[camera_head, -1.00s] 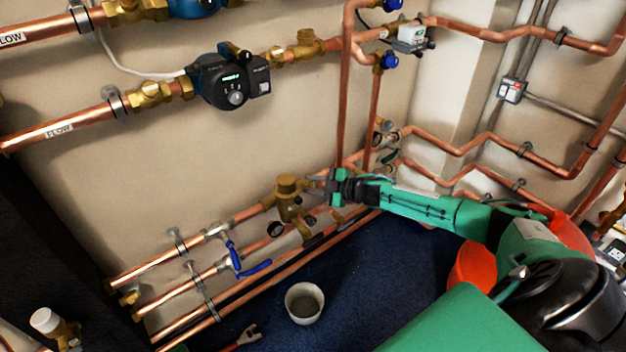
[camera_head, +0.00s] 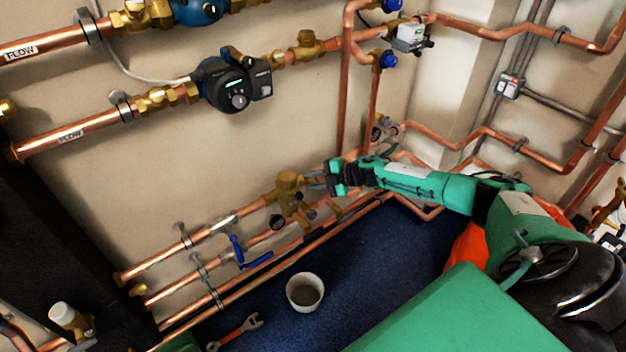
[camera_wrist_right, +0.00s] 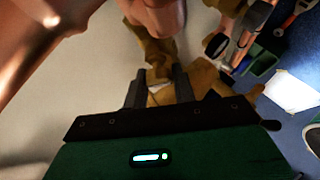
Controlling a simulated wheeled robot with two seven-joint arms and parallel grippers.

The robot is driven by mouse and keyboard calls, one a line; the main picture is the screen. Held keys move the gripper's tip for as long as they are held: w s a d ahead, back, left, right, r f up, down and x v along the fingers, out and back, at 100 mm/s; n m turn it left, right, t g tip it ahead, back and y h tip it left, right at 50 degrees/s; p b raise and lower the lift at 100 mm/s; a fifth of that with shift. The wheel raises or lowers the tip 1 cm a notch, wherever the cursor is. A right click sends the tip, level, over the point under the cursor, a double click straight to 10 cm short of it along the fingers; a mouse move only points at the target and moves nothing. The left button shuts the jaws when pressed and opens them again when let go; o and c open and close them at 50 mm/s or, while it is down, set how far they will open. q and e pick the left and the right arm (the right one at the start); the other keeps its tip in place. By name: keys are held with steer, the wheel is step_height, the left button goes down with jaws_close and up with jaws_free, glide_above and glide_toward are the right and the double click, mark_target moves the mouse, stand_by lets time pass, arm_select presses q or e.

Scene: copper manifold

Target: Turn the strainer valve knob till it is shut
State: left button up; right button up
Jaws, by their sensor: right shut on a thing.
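The brass strainer valve (camera_head: 288,187) sits on the upper of the low copper pipes, left of my right gripper (camera_head: 318,181). In the right wrist view, my right gripper (camera_wrist_right: 158,88) has its two dark fingers on either side of a small brass part, the strainer valve knob (camera_wrist_right: 160,95), and is shut on it. The knob is mostly hidden by the fingers and gripper body. In the head view the gripper hides it, so how far it is turned cannot be told. My left gripper is not in view.
Copper pipes run along the wall, with a blue-lever valve (camera_head: 250,256) left of the strainer. A pump (camera_head: 232,85) is above. A white cup (camera_head: 305,292) and a red-handled wrench (camera_head: 235,331) are on the blue floor (camera_head: 375,270), which has free room.

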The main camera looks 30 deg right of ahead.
steer(key=o, duration=1)
steer(key=shift+d, duration=0.1)
steer(key=p+v, duration=0.1)
steer(key=v, duration=1.2)
steer(key=shift+s+r, duration=0.2)
steer(key=shift+s, duration=0.05)
steer(key=shift+d, duration=0.15)
